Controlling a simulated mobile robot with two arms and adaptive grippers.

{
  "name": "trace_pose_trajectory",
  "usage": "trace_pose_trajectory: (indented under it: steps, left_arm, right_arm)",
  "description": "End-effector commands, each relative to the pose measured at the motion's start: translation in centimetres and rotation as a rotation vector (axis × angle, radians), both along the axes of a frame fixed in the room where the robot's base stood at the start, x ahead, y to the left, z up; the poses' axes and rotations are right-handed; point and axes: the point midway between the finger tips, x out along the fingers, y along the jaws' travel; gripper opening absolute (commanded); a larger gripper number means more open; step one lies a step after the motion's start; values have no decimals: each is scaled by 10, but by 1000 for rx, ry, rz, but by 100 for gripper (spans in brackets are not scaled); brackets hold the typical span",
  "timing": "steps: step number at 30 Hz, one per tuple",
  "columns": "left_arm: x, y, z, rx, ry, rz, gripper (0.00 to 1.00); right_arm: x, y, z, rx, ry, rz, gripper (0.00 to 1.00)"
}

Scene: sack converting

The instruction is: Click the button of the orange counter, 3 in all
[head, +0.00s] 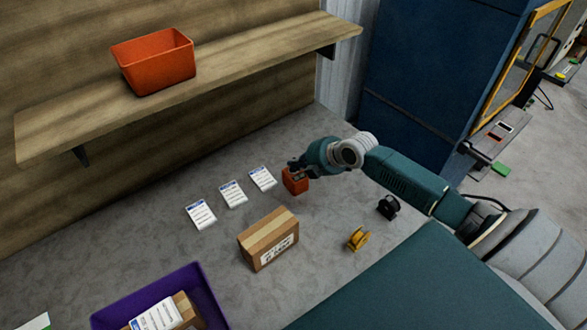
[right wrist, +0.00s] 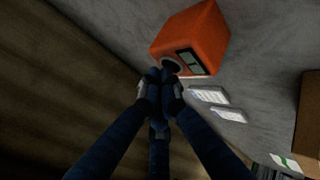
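The orange counter (head: 296,187) stands on the grey tabletop below the shelf, to the right of the white cards. In the right wrist view the counter (right wrist: 205,32) shows a dark display (right wrist: 191,62) and, beside it, a round dark button (right wrist: 171,65), partly covered by my fingertips. My right gripper (head: 297,171) is over the counter's top. In the right wrist view its fingers (right wrist: 161,76) are drawn together with nothing between them, and their tips are at the button. I cannot tell whether they touch or press it. My left gripper is not in view.
Three white cards (head: 233,194) lie left of the counter. A cardboard box (head: 269,241), a yellow item (head: 358,239) and a black item (head: 388,206) stand nearer. A purple bin (head: 204,282) is at lower left. An orange-red bin (head: 155,67) sits on the wooden shelf (head: 240,53).

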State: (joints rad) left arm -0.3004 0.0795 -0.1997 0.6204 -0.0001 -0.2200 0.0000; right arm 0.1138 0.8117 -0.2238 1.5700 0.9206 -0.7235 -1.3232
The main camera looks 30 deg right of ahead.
Motion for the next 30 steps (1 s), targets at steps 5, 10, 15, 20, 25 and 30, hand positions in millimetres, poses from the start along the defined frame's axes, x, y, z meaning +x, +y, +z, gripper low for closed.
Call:
trace_pose_trajectory:
  steps: [5,10,15,20,25,30]
  left_arm:
    - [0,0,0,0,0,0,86]
    - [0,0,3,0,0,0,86]
    - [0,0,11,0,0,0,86]
    - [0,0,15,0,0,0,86]
    - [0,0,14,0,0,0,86]
    - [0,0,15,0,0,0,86]
  right_arm:
    - [-2,0,-2,0,6,0,0]
    - [-2,0,0,-1,6,1,0]
    - [-2,0,10,-1,6,1,0]
    - [-1,1,16,0,5,1,0]
    - [-1,0,16,0,4,1,0]
    - [-1,0,18,0,3,1,0]
